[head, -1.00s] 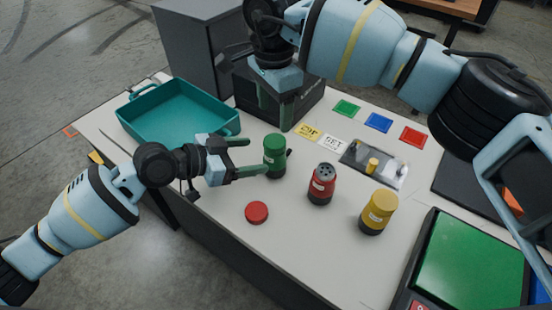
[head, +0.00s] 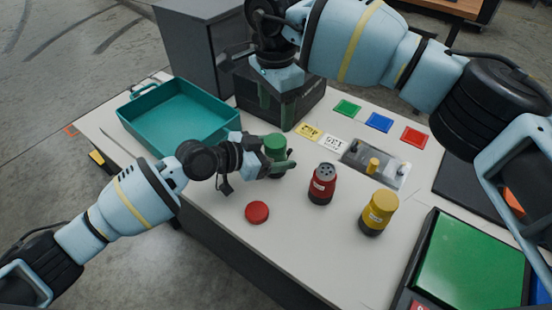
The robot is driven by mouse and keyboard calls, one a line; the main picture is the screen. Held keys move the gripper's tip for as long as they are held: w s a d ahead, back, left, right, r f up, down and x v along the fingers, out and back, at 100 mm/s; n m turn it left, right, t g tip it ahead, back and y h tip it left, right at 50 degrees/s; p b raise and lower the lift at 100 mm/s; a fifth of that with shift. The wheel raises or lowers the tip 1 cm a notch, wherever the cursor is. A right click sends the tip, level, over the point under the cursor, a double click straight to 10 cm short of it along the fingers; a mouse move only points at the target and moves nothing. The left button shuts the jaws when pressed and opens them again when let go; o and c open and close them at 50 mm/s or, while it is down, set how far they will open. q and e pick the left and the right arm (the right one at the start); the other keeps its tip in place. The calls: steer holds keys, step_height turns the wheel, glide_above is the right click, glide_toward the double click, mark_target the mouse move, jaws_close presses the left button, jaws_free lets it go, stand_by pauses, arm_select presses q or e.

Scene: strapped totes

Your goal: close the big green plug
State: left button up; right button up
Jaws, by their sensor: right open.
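The big green plug (head: 274,146) is a green cylinder standing upright on the white table, left of a red shaker. My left gripper (head: 284,165) is around its middle, with one finger on the near side and the other mostly hidden behind it. I cannot tell whether the fingers press on it. My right gripper (head: 277,105) points down with its fingers apart and empty, farther back in front of a dark box.
The red shaker (head: 322,185) has a holed top, and a red cap (head: 257,212) lies nearby. A yellow canister (head: 378,212) stands to the right.

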mark_target(275, 140)
arm_select(q)
jaws_close()
arm_select(e)
steer(key=shift+r+n, duration=0.1)
steer(key=shift+n, duration=2.2)
steer(key=shift+f, duration=4)
steer(key=c, duration=1)
steer(key=m, duration=0.6)
steer(key=shift+m, duration=0.4)
steer(key=m, duration=0.6)
